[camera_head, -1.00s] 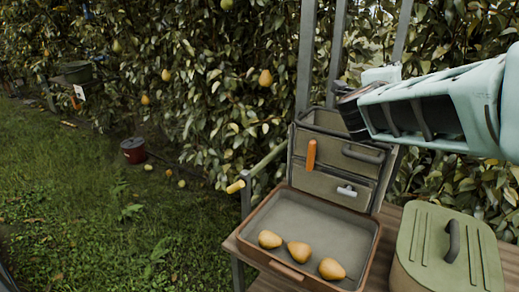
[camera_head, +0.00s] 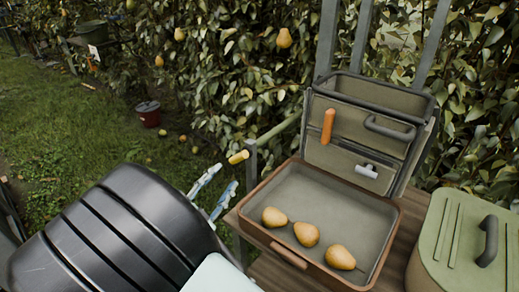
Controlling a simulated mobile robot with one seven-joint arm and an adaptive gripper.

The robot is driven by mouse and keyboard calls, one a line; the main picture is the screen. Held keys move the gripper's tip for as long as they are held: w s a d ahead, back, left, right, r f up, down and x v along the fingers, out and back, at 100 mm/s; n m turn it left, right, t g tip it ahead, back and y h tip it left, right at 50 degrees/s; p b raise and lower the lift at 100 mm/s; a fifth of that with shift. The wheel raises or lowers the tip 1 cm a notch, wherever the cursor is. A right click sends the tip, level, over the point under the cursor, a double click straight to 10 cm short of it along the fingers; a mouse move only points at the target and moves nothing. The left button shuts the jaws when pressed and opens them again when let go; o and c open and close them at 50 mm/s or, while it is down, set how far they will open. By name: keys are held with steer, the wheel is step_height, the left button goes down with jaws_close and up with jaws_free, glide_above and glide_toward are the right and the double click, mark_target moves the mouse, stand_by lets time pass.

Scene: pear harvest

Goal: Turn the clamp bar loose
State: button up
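The clamp bar (camera_head: 275,134) is a thin greenish bar with a yellow end (camera_head: 238,157). It slants from beside the open case down to the left, by a grey post at the tray's left corner. My gripper (camera_head: 228,174) comes in from the lower left, its two pale blue fingers apart and nothing seen between them. The fingertips are just below and left of the yellow end and look apart from it, though the depth is hard to judge. My dark wrist hides the ground at the lower left.
A brown-rimmed tray (camera_head: 389,235) with three pears sits on a wooden bench right of my gripper. Behind it stands an open case (camera_head: 345,158) with an orange handle. A green lidded box (camera_head: 440,235) is at the right. Leafy hedge fills the back; grass lies left.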

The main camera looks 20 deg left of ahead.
mark_target(237, 160)
steer(key=w+b, duration=0.1)
steer(key=w, duration=0.9)
steer(key=shift+w+f+b, duration=0.1)
steer(key=shift+w+b, duration=0.2)
steer(key=shift+c, duration=0.6)
jaws_close()
